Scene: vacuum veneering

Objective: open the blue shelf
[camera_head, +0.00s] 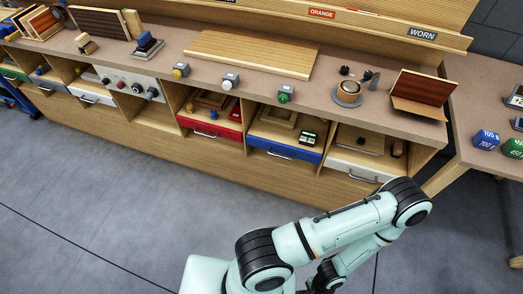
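The blue shelf (300,153) is a low tray with a blue front in an open bay under the long workbench, right of the middle. It looks pushed in, its front about level with the neighbouring fronts. A pale bar handle (279,156) sits on its front. Wooden frames and a small dark device with a green display rest inside it. One of my pale green arms reaches across the lower middle, bent at the elbow, well in front of the shelf and apart from it. Neither gripper can be made out; the folded forearm runs out at the bottom edge.
A red-fronted shelf (207,128) is on the left and a white-fronted one (352,167) on the right. Above, the worktop (205,83) holds coloured buttons, a wooden board and a brown panel (424,88). A side table (491,85) stands right. Grey floor (130,190) is open in front.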

